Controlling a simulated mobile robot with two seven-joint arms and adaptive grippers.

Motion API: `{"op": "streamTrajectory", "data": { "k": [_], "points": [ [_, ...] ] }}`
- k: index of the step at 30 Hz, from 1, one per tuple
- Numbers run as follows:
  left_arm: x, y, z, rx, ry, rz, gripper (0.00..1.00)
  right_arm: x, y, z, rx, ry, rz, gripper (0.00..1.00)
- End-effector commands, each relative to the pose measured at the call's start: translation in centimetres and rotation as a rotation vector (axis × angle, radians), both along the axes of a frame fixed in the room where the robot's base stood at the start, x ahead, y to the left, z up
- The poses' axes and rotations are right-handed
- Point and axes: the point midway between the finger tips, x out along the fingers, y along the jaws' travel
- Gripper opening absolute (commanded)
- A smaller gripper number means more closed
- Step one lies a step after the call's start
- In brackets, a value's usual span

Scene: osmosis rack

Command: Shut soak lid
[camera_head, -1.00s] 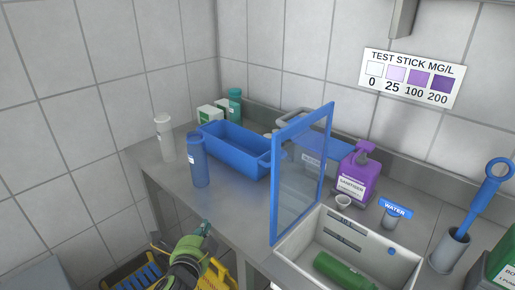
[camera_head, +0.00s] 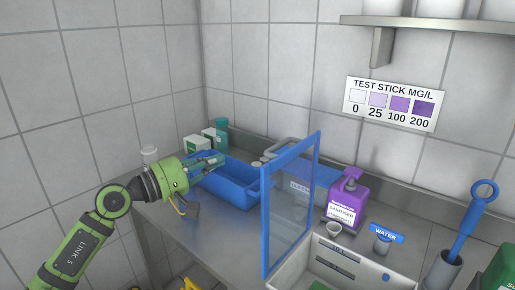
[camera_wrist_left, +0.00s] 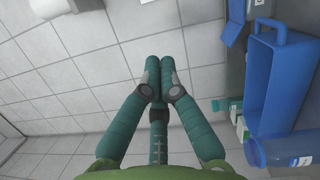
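The soak lid (camera_head: 288,212) is a clear panel in a blue frame. It stands upright at the left end of the pale soak box (camera_head: 330,250), which is open on top and cut off by the lower edge of the head view. My left gripper (camera_head: 218,158) is raised left of the lid, in front of the blue tub, and apart from the lid. In the left wrist view its teal fingers (camera_wrist_left: 159,68) meet at the tips with nothing between them. The right gripper is not in view.
A blue tub (camera_head: 232,188) stands on the steel counter beyond my left gripper; it also shows in the left wrist view (camera_wrist_left: 280,85). A purple sanitiser bottle (camera_head: 346,203), a small cup (camera_head: 334,229) and a brush holder (camera_head: 441,270) stand around the box. A shelf (camera_head: 440,24) hangs above.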

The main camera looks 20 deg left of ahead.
Motion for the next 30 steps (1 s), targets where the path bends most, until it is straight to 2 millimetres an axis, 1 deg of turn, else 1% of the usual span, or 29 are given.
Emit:
{"op": "streamTrajectory", "data": {
  "k": [1, 3, 12, 15, 19, 24, 30],
  "points": [
    [0.7, -0.5, 0.8, -0.006, -0.002, -0.002, 0.0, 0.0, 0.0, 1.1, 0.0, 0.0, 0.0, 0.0],
    [1.9, -1.3, 1.0, -0.011, -0.002, -0.001, 0.0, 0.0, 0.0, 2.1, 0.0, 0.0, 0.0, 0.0],
    [7.3, -5.1, 1.3, -0.012, 0.001, -0.004, 0.0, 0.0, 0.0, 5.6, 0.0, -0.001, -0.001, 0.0],
    [6.7, -6.4, 1.5, -0.007, 0.003, -0.005, 0.0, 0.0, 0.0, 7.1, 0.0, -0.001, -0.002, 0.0],
    [6.2, -7.6, 1.6, -0.009, 0.002, -0.005, 0.0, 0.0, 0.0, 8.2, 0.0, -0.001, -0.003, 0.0],
    [5.9, -8.4, 1.5, -0.008, 0.002, -0.003, 0.0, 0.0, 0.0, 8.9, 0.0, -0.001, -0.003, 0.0],
    [5.8, -8.6, 1.4, -0.008, 0.001, -0.002, 0.0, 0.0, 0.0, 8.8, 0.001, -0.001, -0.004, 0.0]
  ]
}}
